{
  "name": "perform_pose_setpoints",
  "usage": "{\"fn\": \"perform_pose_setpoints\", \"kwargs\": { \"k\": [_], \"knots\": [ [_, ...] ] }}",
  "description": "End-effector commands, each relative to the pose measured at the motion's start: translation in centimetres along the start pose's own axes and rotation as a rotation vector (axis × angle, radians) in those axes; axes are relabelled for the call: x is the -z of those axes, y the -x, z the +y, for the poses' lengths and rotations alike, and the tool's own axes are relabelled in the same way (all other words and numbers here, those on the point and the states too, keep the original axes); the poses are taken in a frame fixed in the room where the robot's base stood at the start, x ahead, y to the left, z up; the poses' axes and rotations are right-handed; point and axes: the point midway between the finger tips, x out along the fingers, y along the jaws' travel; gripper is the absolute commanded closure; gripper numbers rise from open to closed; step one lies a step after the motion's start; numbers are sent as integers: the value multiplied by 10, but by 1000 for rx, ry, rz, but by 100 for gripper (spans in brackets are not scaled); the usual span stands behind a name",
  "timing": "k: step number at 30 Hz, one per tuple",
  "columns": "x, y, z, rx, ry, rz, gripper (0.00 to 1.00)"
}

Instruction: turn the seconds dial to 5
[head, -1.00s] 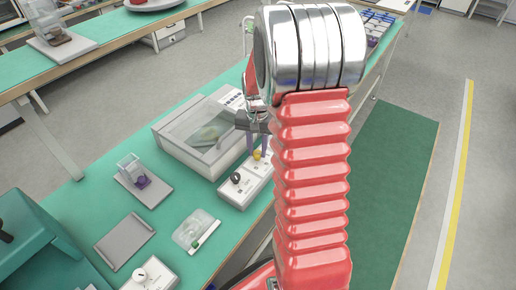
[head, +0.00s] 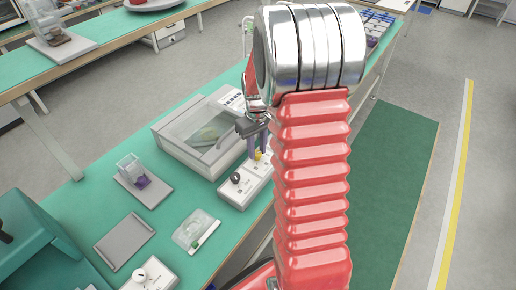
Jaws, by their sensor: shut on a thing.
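A white control box (head: 232,194) sits on the green bench, left of my red arm. It carries a dark round dial (head: 236,178) at its near end and a small yellow knob (head: 258,155) farther back. My gripper (head: 257,153) points down at the yellow knob, with its bluish fingers shut on it, one on each side. The dark dial stands apart from the fingers. The box's lettering and any dial numbers are too small to read, so I cannot tell which control is marked for seconds. My arm hides the box's right side.
A clear-lidded case (head: 190,135) stands just left of the gripper. A grey tray (head: 124,242), a clear container (head: 195,230) and another white box with a knob (head: 150,276) lie nearer. Bare green bench shows between them.

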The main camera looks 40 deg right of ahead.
Motion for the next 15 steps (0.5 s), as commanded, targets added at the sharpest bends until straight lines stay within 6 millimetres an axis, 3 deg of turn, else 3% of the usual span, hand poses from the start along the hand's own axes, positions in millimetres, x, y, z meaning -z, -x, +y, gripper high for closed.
{"fn": "perform_pose_setpoints", "kwargs": {
  "k": [15],
  "knots": [
    [6,3,1,-5,45,16,96]
  ]
}}
